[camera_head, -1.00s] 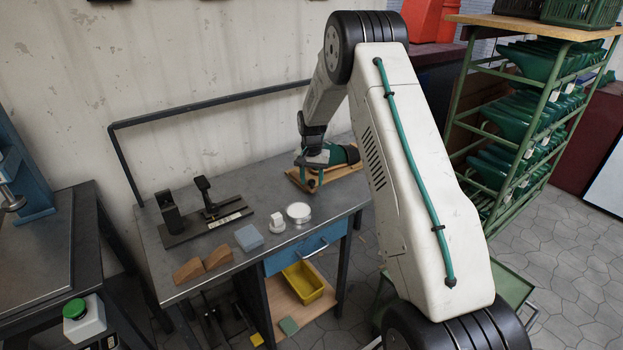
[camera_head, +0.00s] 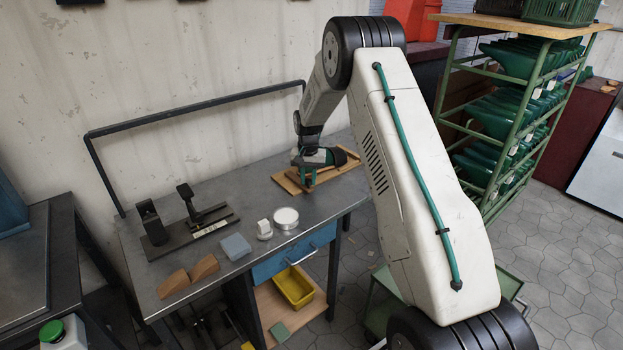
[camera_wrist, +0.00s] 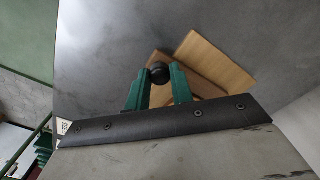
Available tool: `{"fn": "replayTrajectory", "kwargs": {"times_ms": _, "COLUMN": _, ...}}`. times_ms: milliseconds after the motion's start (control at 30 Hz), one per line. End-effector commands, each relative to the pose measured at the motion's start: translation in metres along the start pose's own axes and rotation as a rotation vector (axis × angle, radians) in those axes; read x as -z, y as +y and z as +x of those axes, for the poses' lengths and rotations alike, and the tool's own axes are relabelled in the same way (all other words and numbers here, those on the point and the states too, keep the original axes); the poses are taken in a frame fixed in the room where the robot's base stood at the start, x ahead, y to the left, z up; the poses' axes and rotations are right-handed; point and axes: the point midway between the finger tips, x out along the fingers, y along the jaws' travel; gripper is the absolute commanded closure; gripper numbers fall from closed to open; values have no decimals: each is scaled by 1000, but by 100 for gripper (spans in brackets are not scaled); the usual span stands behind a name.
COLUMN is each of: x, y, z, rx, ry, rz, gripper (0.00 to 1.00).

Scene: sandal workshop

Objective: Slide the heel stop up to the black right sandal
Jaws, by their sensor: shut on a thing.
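My gripper (camera_head: 307,180) is low over a light wooden board (camera_head: 284,180) on the bench, at the back right in the head view. In the wrist view its green fingers (camera_wrist: 158,80) are shut on a round black knob (camera_wrist: 158,70). The knob sits over wooden pieces (camera_wrist: 214,63), one of them laid at an angle on the other. Whether the knob belongs to the heel stop cannot be told, as the fingers and the dark wrist bar hide what is below it.
A black fixture with uprights (camera_head: 190,232) stands on the bench's left. In front are two wooden wedges (camera_head: 190,277), a blue-grey block (camera_head: 235,246), a small white piece (camera_head: 264,230) and a round white tin (camera_head: 286,218). A dark rail (camera_head: 200,120) runs behind. Bare metal lies between tin and board.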

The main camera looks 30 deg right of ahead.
Motion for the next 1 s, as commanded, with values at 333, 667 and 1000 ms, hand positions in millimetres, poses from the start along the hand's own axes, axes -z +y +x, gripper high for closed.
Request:
{"fn": "replayTrajectory", "kwargs": {"times_ms": 333, "x": -1, "y": -2, "z": 0, "rx": 1, "ry": 0, "rz": -2, "gripper": 55}}
{"fn": "replayTrajectory", "kwargs": {"times_ms": 667, "x": 0, "y": -1, "z": -32, "rx": 2, "ry": 3, "rz": -1, "gripper": 55}}
{"fn": "replayTrajectory", "kwargs": {"times_ms": 1000, "x": 0, "y": -1, "z": -76, "rx": 1, "ry": 2, "rz": -1, "gripper": 55}}
